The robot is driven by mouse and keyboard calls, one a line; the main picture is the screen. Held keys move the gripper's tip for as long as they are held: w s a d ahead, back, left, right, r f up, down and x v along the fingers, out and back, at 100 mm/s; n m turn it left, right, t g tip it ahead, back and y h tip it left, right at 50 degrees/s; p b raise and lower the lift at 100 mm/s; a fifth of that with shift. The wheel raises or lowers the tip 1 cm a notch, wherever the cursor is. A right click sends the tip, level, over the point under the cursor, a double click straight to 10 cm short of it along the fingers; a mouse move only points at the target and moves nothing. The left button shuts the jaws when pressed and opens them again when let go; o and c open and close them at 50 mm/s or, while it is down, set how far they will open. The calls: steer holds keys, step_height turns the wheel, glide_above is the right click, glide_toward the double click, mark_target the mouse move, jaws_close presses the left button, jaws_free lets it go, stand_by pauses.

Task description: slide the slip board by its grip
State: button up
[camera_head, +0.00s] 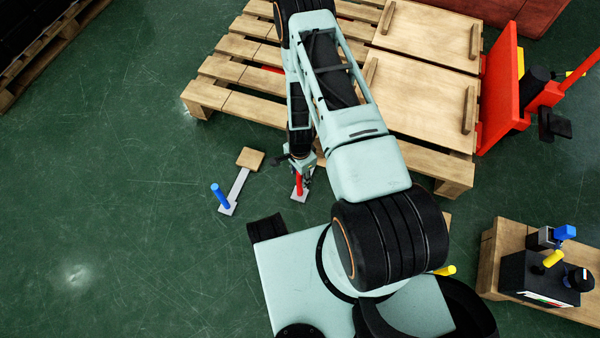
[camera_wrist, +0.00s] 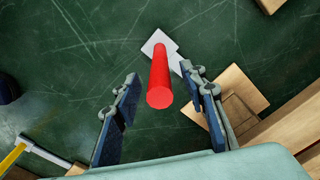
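A red upright grip (camera_head: 299,184) stands on a pale metal strip (camera_head: 300,195) on the floor. In the wrist view the red grip (camera_wrist: 159,80) points toward the camera, with its pale base (camera_wrist: 155,42) and a wooden block (camera_wrist: 228,102) at the strip's other end. My gripper (camera_wrist: 163,77) is open; its fingers are on either side of the red grip, with gaps on both sides. A similar piece with a blue grip (camera_head: 220,196) and wooden end (camera_head: 250,158) lies to the left. My arm hides part of the red-gripped piece in the head view. Which piece is the slip board is unclear.
A wooden pallet (camera_head: 208,94) lies beyond my gripper, bearing flat boards (camera_head: 420,90) with wooden bars. A red frame (camera_head: 500,88) stands at its right. A small wooden platform (camera_head: 487,270) with a dark box (camera_head: 525,275) stands at right.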

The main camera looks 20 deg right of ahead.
steer(key=shift+c, duration=0.3)
jaws_close()
stand_by(0.3)
